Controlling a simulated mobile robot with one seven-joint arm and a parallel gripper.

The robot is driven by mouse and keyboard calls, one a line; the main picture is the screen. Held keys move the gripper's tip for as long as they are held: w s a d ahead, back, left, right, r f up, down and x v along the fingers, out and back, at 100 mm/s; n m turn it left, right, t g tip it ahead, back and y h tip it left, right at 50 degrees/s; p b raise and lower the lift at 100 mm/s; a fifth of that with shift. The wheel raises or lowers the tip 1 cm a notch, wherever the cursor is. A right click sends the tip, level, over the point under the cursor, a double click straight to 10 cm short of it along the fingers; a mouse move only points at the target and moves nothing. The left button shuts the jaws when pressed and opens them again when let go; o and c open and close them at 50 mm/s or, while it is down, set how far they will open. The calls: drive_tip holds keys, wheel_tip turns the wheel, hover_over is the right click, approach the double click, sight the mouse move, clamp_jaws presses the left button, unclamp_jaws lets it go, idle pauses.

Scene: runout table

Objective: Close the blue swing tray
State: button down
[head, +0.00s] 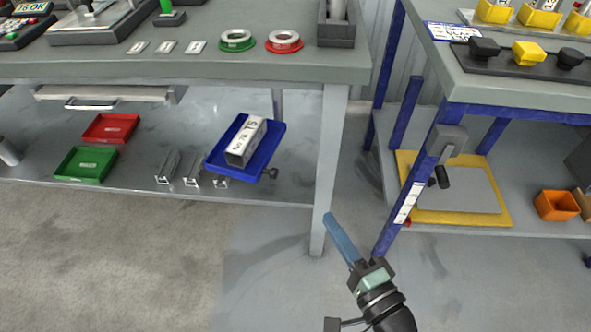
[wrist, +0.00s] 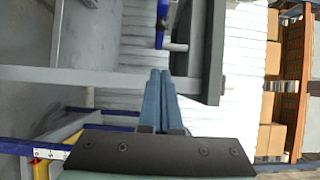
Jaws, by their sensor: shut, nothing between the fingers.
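The blue swing tray (head: 273,148) is at the lower level of the left bench, left of the bench's front leg, with its surface tilted in the picture. A grey labelled block (head: 242,150) lies on it. A small dark knob (head: 271,173) shows at its lower right corner. My gripper (head: 328,218) is in front of the bench leg, right of the tray and apart from it. Its blue fingers are together and empty. In the wrist view the closed fingertips (wrist: 160,73) point toward a narrow blue part (wrist: 162,22), likely the tray's edge.
The bench leg (head: 328,150) stands between the tray and the right bench (head: 530,90). Red (head: 110,128) and green (head: 85,164) trays and several metal brackets (head: 192,168) sit on the lower shelf. Open floor (head: 130,260) lies in front.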

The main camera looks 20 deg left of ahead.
drive_tip(key=s+a+b+x, duration=0.1)
drive_tip(key=s+a+x, duration=0.1)
drive_tip(key=x, duration=1)
drive_tip(key=shift+b, duration=0.3)
